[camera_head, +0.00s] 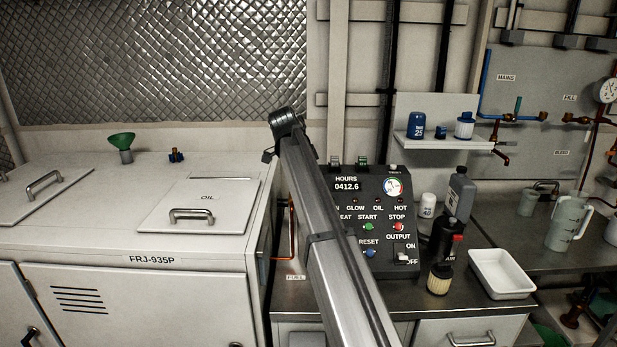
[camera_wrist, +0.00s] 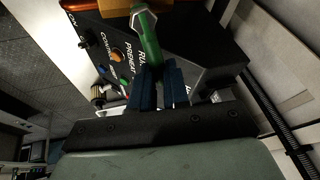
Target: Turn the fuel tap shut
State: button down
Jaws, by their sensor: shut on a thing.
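In the wrist view, my gripper (camera_wrist: 159,78) has its two dark blue fingers close together on the lower end of a green lever (camera_wrist: 149,38). The lever has a pale metal end and stands against an orange-brass body (camera_wrist: 118,8) at the top edge. It looks like the fuel tap's handle, though no label shows beside it there. In the head view, a copper pipe (camera_head: 291,230) rises above a FUEL label (camera_head: 295,277), left of my arm. My arm hides the tap and my gripper in that view.
The black control panel (camera_head: 345,190) stands right behind my arm; it also shows close to the fingers in the wrist view (camera_wrist: 215,50). The white FRJ-935P cabinet (camera_head: 100,235) is at left. Dark bottles (camera_head: 460,195) and a white tray (camera_head: 502,273) stand at right.

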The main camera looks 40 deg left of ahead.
jog(key=m, duration=0.1)
jog(key=s+d+m+h, duration=0.1)
jog(key=m, duration=0.1)
jog(key=shift+s+d+f+m+h, duration=0.1)
jog(key=shift+s+d+m+h, duration=0.1)
jog(key=shift+m+h, duration=0.1)
dwell(0.5)
jog(key=c, duration=1.1)
grip_release()
jog(key=shift+a, duration=0.1)
jog(key=shift+r, duration=0.2)
jog(key=v, duration=1.3)
jog(key=shift+r, duration=0.35)
